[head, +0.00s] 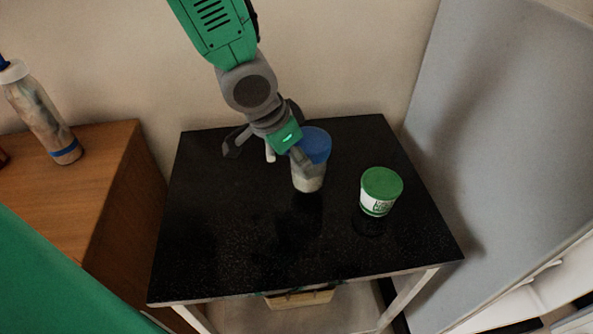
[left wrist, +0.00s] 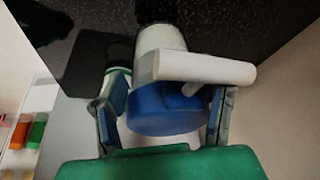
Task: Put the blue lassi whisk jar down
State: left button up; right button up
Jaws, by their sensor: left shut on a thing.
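The blue lassi whisk jar has a blue lid and a pale body (head: 308,179). It is upright over the black table in the head view, near the table's middle. My left gripper (head: 298,152) is shut on it near the lid. In the left wrist view the jar's blue lid (left wrist: 165,108) sits between the two fingers (left wrist: 165,112), and a white rod-like part crosses in front of it. I cannot tell whether the jar's base touches the table. My right gripper is in neither view.
A green-lidded tub (head: 381,191) stands right of the jar on the black table (head: 215,245). The table's front left is clear. A wooden cabinet (head: 95,165) with a bottle (head: 40,112) stands at left. A grey panel (head: 480,120) rises at right.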

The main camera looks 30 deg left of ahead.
aim_at(291, 168)
pick_arm(q)
jog(key=f, duration=0.2)
jog(key=f+b, duration=0.1)
jog(key=shift+a+f, duration=0.2)
jog(key=shift+a, duration=0.1)
jog(key=shift+d, duration=0.15)
jog(key=shift+d, duration=0.1)
jog(key=o, duration=1.6)
jog(key=shift+s+d, duration=0.1)
jog(key=shift+o, duration=0.2)
